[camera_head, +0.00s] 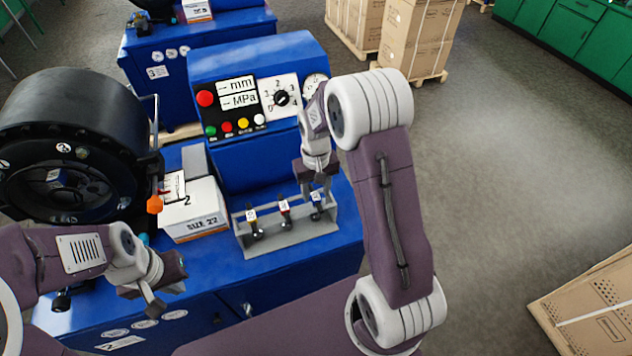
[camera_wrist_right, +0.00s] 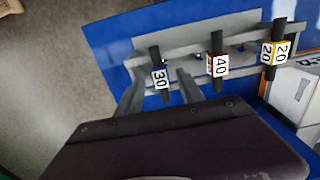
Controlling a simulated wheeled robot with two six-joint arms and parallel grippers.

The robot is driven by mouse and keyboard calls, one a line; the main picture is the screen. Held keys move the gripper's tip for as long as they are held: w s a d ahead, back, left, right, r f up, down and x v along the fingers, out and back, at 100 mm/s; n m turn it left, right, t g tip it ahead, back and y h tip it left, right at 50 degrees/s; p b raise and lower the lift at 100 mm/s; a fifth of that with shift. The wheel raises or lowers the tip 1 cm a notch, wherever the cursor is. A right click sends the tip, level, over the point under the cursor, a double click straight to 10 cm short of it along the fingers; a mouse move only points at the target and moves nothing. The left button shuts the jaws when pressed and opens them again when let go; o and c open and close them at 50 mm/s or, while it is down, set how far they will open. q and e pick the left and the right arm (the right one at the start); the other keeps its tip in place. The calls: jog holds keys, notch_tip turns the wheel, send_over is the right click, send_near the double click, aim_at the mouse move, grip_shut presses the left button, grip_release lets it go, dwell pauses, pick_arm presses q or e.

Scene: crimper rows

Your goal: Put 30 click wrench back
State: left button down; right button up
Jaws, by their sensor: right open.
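The 30 click wrench, with a blue-edged label (camera_wrist_right: 160,78), stands in the grey rack (camera_head: 290,239) at the rack's right end in the head view (camera_head: 317,200). My right gripper (camera_head: 317,187) is open just above it. In the right wrist view, its fingers reach to either side of the 30 wrench, and I see no clear contact. The red-labelled 40 wrench (camera_wrist_right: 217,65) is in the middle and the yellow-labelled 20 wrench (camera_wrist_right: 281,52) is at the other end. My left gripper (camera_head: 160,295) is at lower left, away from the rack, with its finger gap unclear.
The rack stands on a blue bench (camera_head: 300,262). A white box (camera_head: 195,212) is beside the rack on the left, and a large black crimper (camera_head: 75,120) stands further left. A blue control panel (camera_head: 235,68) rises behind the rack. Cardboard boxes (camera_head: 418,35) stand on the floor beyond.

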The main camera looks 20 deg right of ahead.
notch_tip(320, 180, up, 6)
jog(key=shift+f, duration=0.1)
jog(key=s+a+f+b, duration=0.1)
jog(key=s+f, duration=0.1)
jog(key=s, duration=0.5)
jog(key=s+a+f+t+b, duration=0.1)
jog(key=s+a+f+b, duration=0.1)
jog(key=s, duration=0.5)
jog(key=shift+s+f, duration=0.15)
jog(key=shift+f, duration=0.2)
